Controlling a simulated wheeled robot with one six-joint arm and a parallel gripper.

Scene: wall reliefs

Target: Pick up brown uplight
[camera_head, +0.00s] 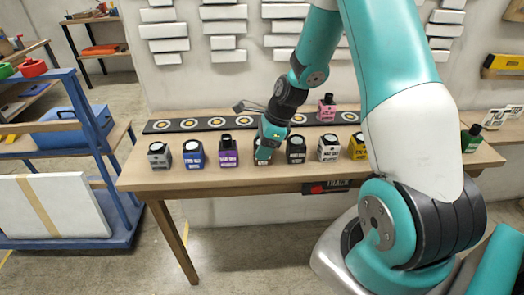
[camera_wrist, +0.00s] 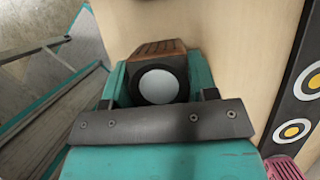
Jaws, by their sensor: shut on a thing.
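The brown uplight (camera_wrist: 160,48) is a small block with a black top and a round pale lens. In the wrist view it sits between the two teal fingers of my gripper (camera_wrist: 158,85), which are shut on its sides. In the head view my gripper (camera_head: 266,146) is over the row of uplights on the table, and the brown uplight (camera_head: 262,156) is mostly hidden behind it. I cannot tell whether it touches the tabletop.
Grey (camera_head: 159,156), blue (camera_head: 193,155) and purple (camera_head: 228,154) uplights stand to the left. Dark (camera_head: 296,151), white (camera_head: 328,148) and yellow (camera_head: 357,147) ones stand to the right.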

